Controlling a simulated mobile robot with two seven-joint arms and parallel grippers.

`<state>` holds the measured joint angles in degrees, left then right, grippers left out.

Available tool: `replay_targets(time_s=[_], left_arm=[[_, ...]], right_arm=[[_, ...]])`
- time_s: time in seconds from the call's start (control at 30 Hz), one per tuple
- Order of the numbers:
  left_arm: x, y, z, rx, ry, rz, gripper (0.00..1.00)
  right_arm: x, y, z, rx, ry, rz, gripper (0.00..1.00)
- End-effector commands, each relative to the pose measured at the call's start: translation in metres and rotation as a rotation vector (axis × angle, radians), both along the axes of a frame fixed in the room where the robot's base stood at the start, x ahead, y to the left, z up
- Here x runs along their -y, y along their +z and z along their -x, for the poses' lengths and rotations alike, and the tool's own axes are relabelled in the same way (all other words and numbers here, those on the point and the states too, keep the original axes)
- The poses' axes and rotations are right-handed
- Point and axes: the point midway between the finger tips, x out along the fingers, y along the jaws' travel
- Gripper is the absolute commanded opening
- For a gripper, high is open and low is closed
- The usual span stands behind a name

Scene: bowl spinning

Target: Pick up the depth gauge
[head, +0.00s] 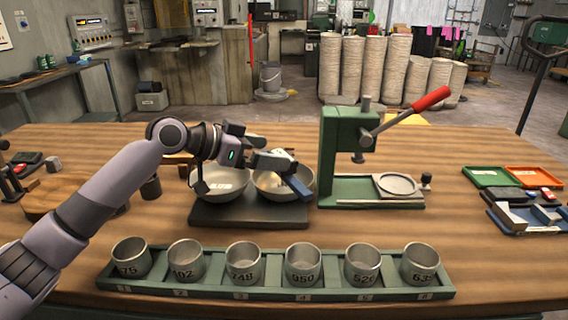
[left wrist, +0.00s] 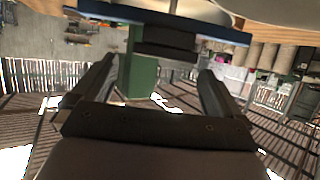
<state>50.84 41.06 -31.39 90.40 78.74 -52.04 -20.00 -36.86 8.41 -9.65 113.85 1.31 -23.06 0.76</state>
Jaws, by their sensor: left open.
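A blue bar (head: 298,187) with a slanted top lies over the right-hand bowl (head: 276,184); I take it to be the depth gauge. In the left wrist view the gauge (left wrist: 165,37) shows as a wide blue bar with a dark block and a thin rod, across the top. My left gripper (head: 278,162) is at the bowl, right by the gauge. In the left wrist view its two fingers (left wrist: 157,75) are apart, with the gauge just past their tips and no hold visible. Part of the gauge is hidden behind the gripper in the head view. My right gripper is not in view.
The left bowl (head: 220,190) shares a dark base (head: 250,213) with the right one. A green press (head: 345,150) with a red lever stands close on the right. A green rack (head: 275,287) of numbered metal cups runs along the front. Trays (head: 490,177) sit at the far right.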

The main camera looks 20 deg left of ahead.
Motion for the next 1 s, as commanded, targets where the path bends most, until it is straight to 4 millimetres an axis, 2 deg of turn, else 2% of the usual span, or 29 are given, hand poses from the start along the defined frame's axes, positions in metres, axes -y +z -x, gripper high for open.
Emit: replay_targets(time_s=[0.2,0.33,0.67,0.7,0.83,0.87,0.9,1.0], left_arm=[[0.014,-0.018,-0.020,-0.002,0.000,0.002,1.00],[0.024,-0.023,-0.030,0.001,0.000,0.001,1.00],[0.027,-0.026,-0.034,0.000,0.001,0.000,1.00],[0.027,-0.026,-0.034,0.000,0.001,0.000,0.87],[0.027,-0.026,-0.034,0.000,0.001,0.000,0.46],[0.027,-0.026,-0.034,0.000,0.001,0.000,0.46],[0.027,-0.025,-0.034,0.003,0.002,0.002,0.40],[0.027,-0.025,-0.034,0.003,0.002,0.002,0.40]], right_arm=[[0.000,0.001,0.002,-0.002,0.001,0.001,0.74],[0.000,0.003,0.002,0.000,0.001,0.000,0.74],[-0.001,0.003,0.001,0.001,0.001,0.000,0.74],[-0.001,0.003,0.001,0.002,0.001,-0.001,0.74],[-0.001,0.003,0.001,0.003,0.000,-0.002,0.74],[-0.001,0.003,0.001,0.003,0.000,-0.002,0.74],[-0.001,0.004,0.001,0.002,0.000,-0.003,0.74],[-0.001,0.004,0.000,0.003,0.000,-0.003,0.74]])
